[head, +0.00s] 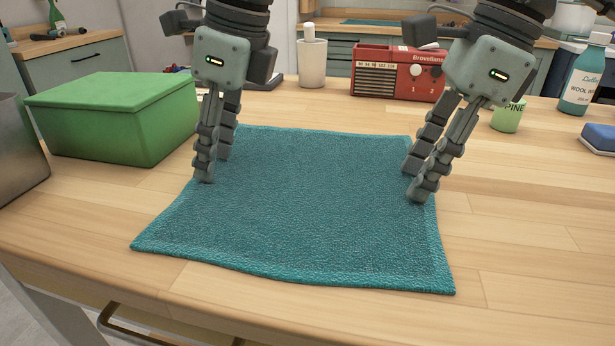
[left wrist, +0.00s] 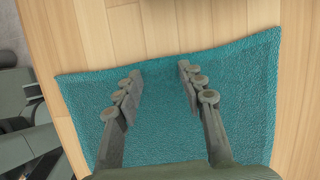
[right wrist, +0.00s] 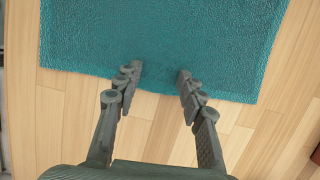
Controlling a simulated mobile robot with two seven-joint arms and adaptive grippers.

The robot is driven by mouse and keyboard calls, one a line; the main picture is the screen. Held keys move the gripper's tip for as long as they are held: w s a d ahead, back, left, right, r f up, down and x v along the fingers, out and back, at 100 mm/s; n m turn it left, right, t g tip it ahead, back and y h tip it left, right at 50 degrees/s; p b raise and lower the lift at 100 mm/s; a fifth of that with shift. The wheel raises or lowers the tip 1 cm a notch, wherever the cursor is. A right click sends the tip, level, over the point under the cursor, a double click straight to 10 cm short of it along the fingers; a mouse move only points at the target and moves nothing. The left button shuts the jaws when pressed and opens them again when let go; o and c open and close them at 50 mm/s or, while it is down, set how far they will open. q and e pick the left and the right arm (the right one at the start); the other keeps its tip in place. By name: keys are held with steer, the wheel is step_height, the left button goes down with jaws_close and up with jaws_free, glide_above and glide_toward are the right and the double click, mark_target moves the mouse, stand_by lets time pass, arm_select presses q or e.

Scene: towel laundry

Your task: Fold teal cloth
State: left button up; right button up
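The teal cloth (head: 310,215) lies spread flat and unfolded on the wooden table, with slightly wavy edges. It also shows in the left wrist view (left wrist: 165,115) and the right wrist view (right wrist: 155,35). My left gripper (head: 213,170) is over the cloth's left side, fingers pointing down, apart and empty; the left wrist view shows both fingers (left wrist: 158,85) above the cloth. My right gripper (head: 413,182) is at the cloth's right edge, fingers apart, with no cloth visibly pinched; the right wrist view shows the fingertips (right wrist: 158,75) at that edge. Whether the fingertips touch the cloth is unclear.
A green lidded box (head: 115,120) stands left of the cloth, and a metal container (head: 18,150) is at the far left. A white cup (head: 312,62), a red radio (head: 400,75), a green candle (head: 508,117) and a teal bottle (head: 582,80) stand behind. The front table strip is clear.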

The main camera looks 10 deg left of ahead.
arm_select(q)
steer(key=shift+f, duration=0.25)
arm_select(e)
steer(key=shift+f, duration=0.25)
arm_select(q)
steer(key=shift+r, duration=0.1)
steer(key=shift+c, duration=0.9)
arm_select(e)
steer(key=shift+c, duration=0.9)
arm_select(q)
jaws_close()
arm_select(e)
jaws_close()
